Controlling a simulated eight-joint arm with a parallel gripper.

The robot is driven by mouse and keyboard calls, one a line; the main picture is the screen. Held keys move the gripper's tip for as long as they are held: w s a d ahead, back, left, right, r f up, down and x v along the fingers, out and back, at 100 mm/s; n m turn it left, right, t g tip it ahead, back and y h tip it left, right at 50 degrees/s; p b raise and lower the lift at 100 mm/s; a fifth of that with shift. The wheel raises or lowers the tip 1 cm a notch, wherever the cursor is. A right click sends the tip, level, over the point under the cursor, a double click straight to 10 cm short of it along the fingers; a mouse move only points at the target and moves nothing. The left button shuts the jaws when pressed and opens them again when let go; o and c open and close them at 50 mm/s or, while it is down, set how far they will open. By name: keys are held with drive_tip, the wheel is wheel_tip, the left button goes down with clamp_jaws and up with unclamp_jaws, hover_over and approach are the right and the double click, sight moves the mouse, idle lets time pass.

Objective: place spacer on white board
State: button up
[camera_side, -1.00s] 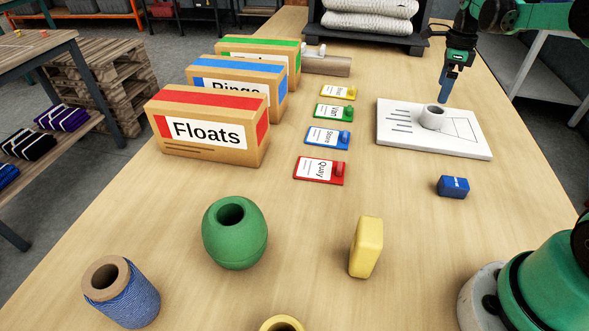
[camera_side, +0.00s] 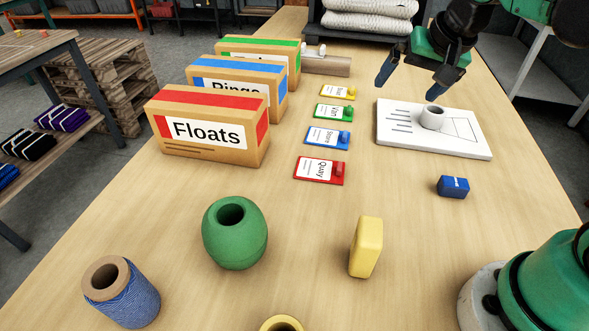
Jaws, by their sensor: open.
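The spacer, a short light-grey ring (camera_side: 433,117), sits on the white board (camera_side: 455,148), near the middle of its upper part. The board lies flat on the table and has dark printed lines. My gripper (camera_side: 408,90) is above and to the left of the board, near its far edge. Its two blue-tipped fingers are spread wide with nothing between them. It is apart from the spacer.
Small colored cards (camera_side: 327,137) lie left of the board. Boxes, one marked Floats (camera_side: 210,128), stand further left. A blue block (camera_side: 453,187), yellow block (camera_side: 365,247), green float (camera_side: 235,235) and twine spool (camera_side: 122,292) stand nearer. The table between is clear.

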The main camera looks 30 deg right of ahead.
drive_tip(key=s+a+f+n+t, duration=0.2)
drive_tip(key=s+a+f+n, duration=0.1)
drive_tip(key=n, duration=0.4)
drive_tip(key=shift+s+a+f+n+y, duration=0.35)
drive_tip(key=shift+s+a, duration=0.25)
drive_tip(key=shift+a, duration=0.35)
